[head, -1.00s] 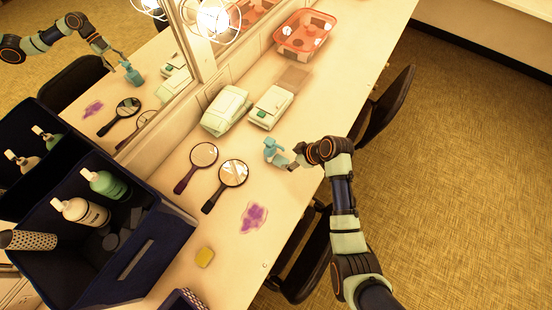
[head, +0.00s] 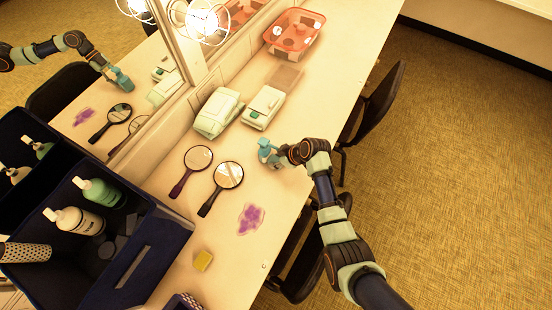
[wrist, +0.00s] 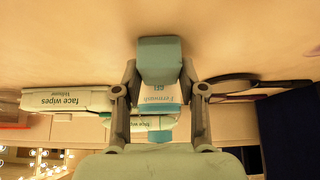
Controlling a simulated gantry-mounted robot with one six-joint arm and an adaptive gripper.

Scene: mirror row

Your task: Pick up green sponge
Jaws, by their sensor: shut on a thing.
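The green sponge, a teal-green block, shows in the wrist view (wrist: 160,60) between the tips of my gripper (wrist: 159,72). Both grey fingers press its sides, and my gripper is shut on it. In the head view, the sponge (head: 264,144) shows as a small teal shape beside my gripper (head: 272,156), over the light counter. The wrist view suggests it is near the counter; the exact gap under it is unclear.
Two face wipes packs (head: 218,112) (head: 264,107) lie beyond the gripper, then a red tray (head: 294,35). Chairs (head: 376,103) line the counter.

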